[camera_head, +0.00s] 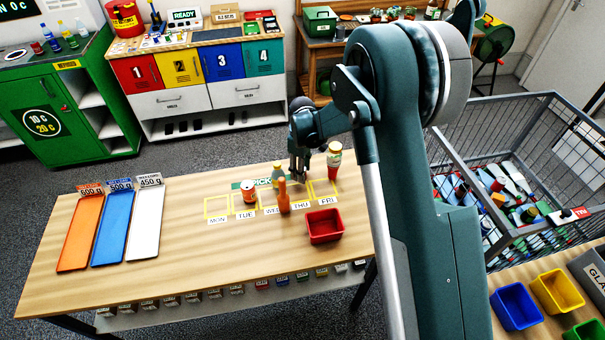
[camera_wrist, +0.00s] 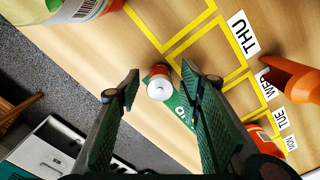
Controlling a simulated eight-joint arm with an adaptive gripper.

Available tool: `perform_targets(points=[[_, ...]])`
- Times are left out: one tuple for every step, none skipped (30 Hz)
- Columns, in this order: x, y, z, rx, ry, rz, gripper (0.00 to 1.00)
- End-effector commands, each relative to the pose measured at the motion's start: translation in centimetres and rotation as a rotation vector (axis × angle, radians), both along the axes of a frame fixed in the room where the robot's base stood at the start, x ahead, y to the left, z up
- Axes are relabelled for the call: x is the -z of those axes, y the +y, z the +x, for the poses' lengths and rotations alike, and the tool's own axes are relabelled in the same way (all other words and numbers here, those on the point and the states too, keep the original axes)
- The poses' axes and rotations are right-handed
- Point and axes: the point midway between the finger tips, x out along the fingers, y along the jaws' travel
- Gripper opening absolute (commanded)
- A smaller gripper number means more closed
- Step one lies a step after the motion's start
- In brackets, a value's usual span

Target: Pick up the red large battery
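A small red cylinder with a silver-white top, likely the red large battery (camera_wrist: 159,84), stands on the wooden table (camera_head: 180,225) beside a green sign. In the wrist view it shows between the two fingertips of my gripper (camera_wrist: 160,75), beyond them, with no visible contact. My gripper is open and empty. In the head view my gripper (camera_head: 299,177) points down over the table's far side near the THU label.
A red bin (camera_head: 325,226) is nearer. Coloured trays (camera_head: 118,225) lie left; the table between is clear.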

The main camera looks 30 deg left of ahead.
Motion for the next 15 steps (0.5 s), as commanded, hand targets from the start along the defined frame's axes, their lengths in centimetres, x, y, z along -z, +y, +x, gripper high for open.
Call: perform_targets(points=[[-0.01, 0.00, 0.00, 0.000, 0.000, 0.000, 0.37], [-0.01, 0.00, 0.00, 0.000, 0.000, 0.000, 0.37], [-0.01, 0.00, 0.00, 0.000, 0.000, 0.000, 0.37], [-0.01, 0.01, 0.00, 0.000, 0.000, 0.000, 0.37], [-0.01, 0.01, 0.00, 0.000, 0.000, 0.000, 0.37], [-0.01, 0.01, 0.00, 0.000, 0.000, 0.000, 0.37], [-0.01, 0.01, 0.00, 0.000, 0.000, 0.000, 0.37], [-0.01, 0.00, 0.01, 0.000, 0.000, 0.000, 0.37], [-0.02, 0.00, 0.01, 0.000, 0.000, 0.000, 0.33], [-0.02, 0.00, 0.01, 0.000, 0.000, 0.000, 0.29], [-0.02, 0.00, 0.01, 0.000, 0.000, 0.000, 0.25], [-0.02, 0.01, 0.01, 0.000, 0.000, 0.000, 0.20], [-0.02, 0.01, 0.01, 0.000, 0.000, 0.000, 0.16], [-0.02, 0.01, 0.01, 0.000, 0.000, 0.000, 0.12], [-0.02, 0.01, 0.01, 0.000, 0.000, 0.000, 0.07]])
